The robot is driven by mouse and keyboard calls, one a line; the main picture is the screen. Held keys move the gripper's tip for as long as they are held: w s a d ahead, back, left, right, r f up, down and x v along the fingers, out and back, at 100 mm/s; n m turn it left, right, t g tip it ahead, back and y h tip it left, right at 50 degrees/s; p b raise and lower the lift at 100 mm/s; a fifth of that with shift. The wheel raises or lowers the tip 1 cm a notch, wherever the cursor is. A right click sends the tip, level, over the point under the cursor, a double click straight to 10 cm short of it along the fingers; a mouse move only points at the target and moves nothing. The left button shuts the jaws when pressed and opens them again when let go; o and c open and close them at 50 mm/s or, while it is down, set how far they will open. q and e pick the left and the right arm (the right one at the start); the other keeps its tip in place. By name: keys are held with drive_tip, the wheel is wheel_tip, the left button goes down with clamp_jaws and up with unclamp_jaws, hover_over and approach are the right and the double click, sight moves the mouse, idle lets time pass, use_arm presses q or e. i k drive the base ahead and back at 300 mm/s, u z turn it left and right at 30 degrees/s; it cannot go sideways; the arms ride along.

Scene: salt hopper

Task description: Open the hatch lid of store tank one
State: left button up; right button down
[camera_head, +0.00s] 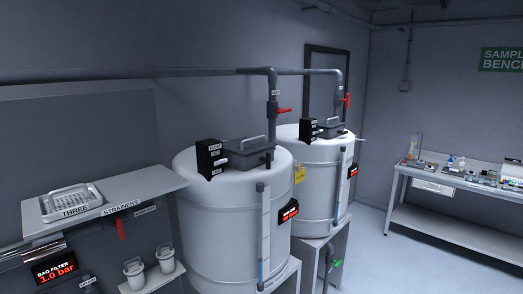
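Two white store tanks stand in the middle of the view, a nearer tank (222,215) and a farther tank (311,180). I cannot read which one is tank one. The nearer tank has a dark grey hatch lid (245,158) with a raised handle on its top, lying shut. The farther tank has a similar grey lid (325,133), also looking shut. A black stepped block (210,158) sits left of the nearer lid.
A grey pipe (150,73) with red valve handles (283,110) runs above the tanks. A sample bench (460,170) stands right, with clear floor (375,240) before it.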

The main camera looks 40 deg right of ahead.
sight(246, 145)
drive_tip(key=z, duration=0.7)
drive_tip(key=i, duration=0.35)
